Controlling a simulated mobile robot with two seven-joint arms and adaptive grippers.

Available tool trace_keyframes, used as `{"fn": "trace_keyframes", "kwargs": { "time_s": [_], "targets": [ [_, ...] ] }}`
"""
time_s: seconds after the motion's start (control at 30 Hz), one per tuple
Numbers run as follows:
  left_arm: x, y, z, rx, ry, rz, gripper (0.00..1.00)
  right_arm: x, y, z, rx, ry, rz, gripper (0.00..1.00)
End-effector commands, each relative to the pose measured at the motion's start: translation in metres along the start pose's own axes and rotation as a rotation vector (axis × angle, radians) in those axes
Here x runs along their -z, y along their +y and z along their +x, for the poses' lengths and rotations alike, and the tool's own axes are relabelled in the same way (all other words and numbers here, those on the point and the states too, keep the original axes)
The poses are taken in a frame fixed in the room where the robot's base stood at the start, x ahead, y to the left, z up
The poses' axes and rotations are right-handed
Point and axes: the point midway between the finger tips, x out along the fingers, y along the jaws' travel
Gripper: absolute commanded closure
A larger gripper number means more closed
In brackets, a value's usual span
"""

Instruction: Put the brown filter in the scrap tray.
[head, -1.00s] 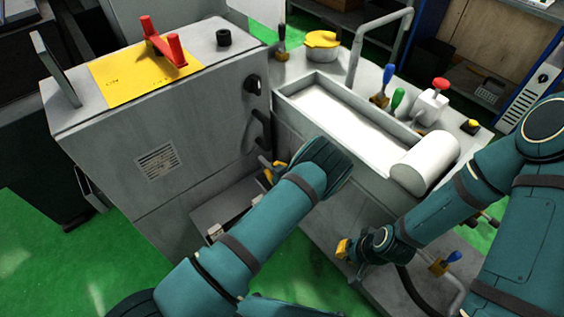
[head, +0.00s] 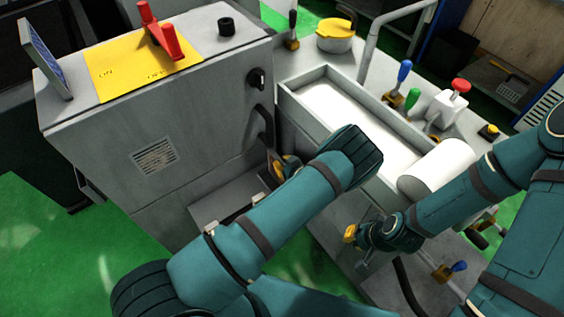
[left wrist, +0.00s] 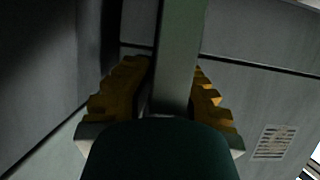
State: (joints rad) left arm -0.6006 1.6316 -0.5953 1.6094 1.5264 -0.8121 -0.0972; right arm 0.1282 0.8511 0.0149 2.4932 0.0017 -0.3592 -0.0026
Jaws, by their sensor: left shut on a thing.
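I see no brown filter in either view, and nothing that I can clearly name as the scrap tray. My left gripper (head: 284,166) is low beside the grey cabinet, partly hidden behind my own arm. In the left wrist view its yellow fingers (left wrist: 168,98) are shut on a flat grey bar (left wrist: 180,50) that runs up out of the picture. I cannot tell what the bar belongs to. My right gripper (head: 353,240) hangs at the front of the bench, away from the cabinet; its fingers are too small to judge.
The grey cabinet (head: 200,120) has a yellow top plate (head: 125,75) with a red lever and a dark side handle (head: 264,122).

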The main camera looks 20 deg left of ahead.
Motion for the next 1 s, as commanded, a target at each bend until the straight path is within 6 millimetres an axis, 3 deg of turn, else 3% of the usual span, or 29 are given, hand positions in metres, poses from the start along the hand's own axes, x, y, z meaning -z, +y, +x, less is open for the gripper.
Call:
{"fn": "trace_keyframes", "kwargs": {
  "time_s": [0.13,0.2,0.23,0.63,0.77,1.0],
  "targets": [
    [-0.003,-0.001,0.002,0.001,0.000,0.000,1.00,0.000,-0.001,0.000,0.001,0.000,-0.001,1.00],
    [-0.003,-0.001,0.002,0.001,0.000,0.000,0.69,0.000,-0.001,0.000,0.001,0.000,-0.001,1.00],
    [-0.003,-0.001,0.002,0.001,0.000,0.000,0.66,0.000,-0.001,0.000,0.001,0.000,-0.001,1.00],
    [0.001,0.001,-0.004,-0.001,-0.001,-0.001,0.66,0.000,-0.001,-0.001,0.001,-0.001,-0.001,1.00],
    [0.002,0.001,-0.023,-0.002,-0.002,-0.001,0.66,0.000,-0.003,-0.005,0.001,-0.002,-0.001,1.00],
    [0.002,0.001,-0.073,-0.002,-0.001,-0.001,0.66,-0.001,-0.006,-0.015,0.001,-0.007,0.000,1.00]
  ]
}}
